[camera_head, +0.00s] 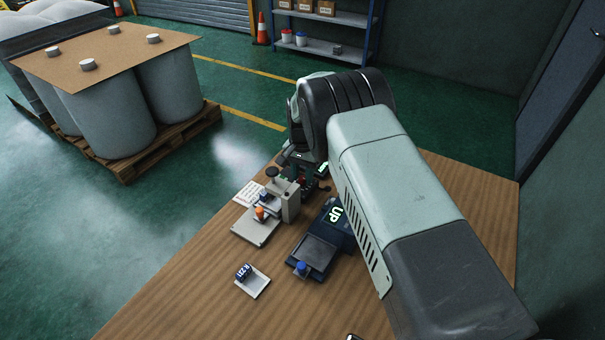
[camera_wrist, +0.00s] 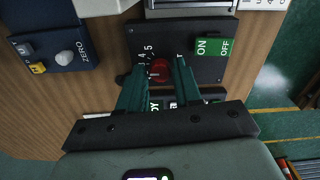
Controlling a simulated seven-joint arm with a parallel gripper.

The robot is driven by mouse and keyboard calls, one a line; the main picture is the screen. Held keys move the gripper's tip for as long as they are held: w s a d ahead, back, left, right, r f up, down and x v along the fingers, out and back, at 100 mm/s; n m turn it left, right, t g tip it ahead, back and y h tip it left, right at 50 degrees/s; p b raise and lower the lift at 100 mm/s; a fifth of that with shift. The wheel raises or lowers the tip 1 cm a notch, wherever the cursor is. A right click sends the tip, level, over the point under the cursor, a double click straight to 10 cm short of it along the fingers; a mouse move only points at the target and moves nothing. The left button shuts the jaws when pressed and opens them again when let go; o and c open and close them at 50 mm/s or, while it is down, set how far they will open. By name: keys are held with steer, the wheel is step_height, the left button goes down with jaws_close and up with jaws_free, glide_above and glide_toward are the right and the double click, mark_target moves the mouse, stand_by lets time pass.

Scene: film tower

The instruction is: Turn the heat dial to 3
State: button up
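In the wrist view the red heat dial (camera_wrist: 158,72) sits on a dark panel (camera_wrist: 213,70), with white numbers around its left side. The 5 and 4 read clearly; the lower numbers are small and partly covered by a finger. A small pale mark shows on the dial's lower left, too small to read exactly. My gripper (camera_wrist: 160,67) has its two green fingers apart, one on each side of the dial. Whether they touch it cannot be told. In the head view my arm hides most of the gripper and panel.
A green ON/OFF switch (camera_wrist: 213,47) is right of the dial. A dark box marked ZERO (camera_wrist: 62,50) is at left. On the table (camera_head: 200,290) stand a grey press-like fixture (camera_head: 258,228), a scale marked UP (camera_head: 315,252) and a small white tray (camera_head: 258,288).

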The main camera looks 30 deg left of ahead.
mark_target(303, 178)
steer(key=shift+o, duration=1.3)
step_height(303, 178, up, 11)
steer(key=shift+f, duration=0.1)
